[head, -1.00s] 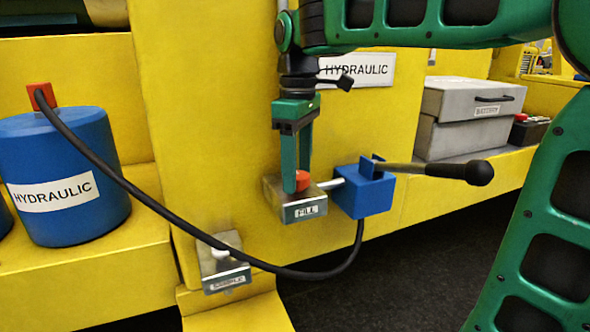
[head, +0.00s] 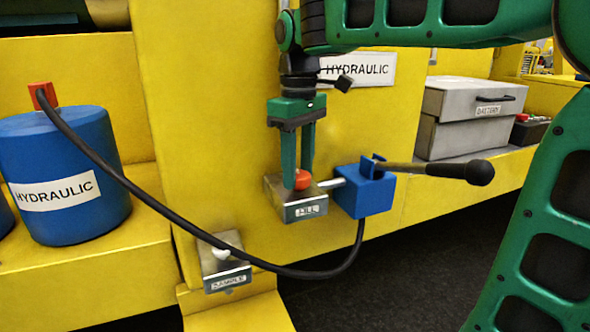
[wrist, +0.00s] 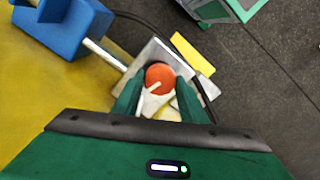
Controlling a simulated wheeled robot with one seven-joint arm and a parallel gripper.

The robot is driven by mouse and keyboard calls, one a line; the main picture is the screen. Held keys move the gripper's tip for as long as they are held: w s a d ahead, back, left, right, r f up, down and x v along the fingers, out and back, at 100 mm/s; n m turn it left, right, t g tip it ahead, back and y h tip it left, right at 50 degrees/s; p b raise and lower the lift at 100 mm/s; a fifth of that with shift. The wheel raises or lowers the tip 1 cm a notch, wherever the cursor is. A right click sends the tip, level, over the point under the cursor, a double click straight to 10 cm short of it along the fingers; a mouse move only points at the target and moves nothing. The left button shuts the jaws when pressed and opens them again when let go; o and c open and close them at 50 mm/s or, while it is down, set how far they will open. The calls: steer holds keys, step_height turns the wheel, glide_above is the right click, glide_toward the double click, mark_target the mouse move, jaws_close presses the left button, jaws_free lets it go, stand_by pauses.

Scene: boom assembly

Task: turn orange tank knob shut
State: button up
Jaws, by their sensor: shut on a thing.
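The orange tank knob (head: 303,180) sits on top of a small metal block (head: 305,210) labelled FILL, on the front of the yellow structure. My gripper (head: 297,187) points down with one finger on each side of the knob and is shut on it. In the wrist view the orange knob (wrist: 159,75) shows as a round top between the two green fingertips (wrist: 158,88), over the metal block (wrist: 134,72). The fingers hide parts of the knob's sides.
A blue block (head: 364,196) with a black-ended lever (head: 440,171) stands just right of the knob. A black hose (head: 130,185) runs from the blue hydraulic tank (head: 60,165) past a lower metal block labelled SAMPLE (head: 226,275). A grey battery box (head: 465,130) is at right.

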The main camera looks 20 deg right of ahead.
mark_target(298, 173)
steer(key=m, duration=0.4)
steer(key=shift+w+m, duration=0.1)
steer(key=shift+m, duration=0.2)
steer(key=m, duration=0.3)
steer(key=shift+m, duration=0.4)
steer(key=m, duration=0.3)
steer(key=shift+m, duration=2)
steer(key=shift+r, duration=0.1)
steer(key=o, duration=1.1)
steer(key=shift+c, duration=0.2)
step_height(298, 173, up, 11)
steer(key=shift+f, duration=0.2)
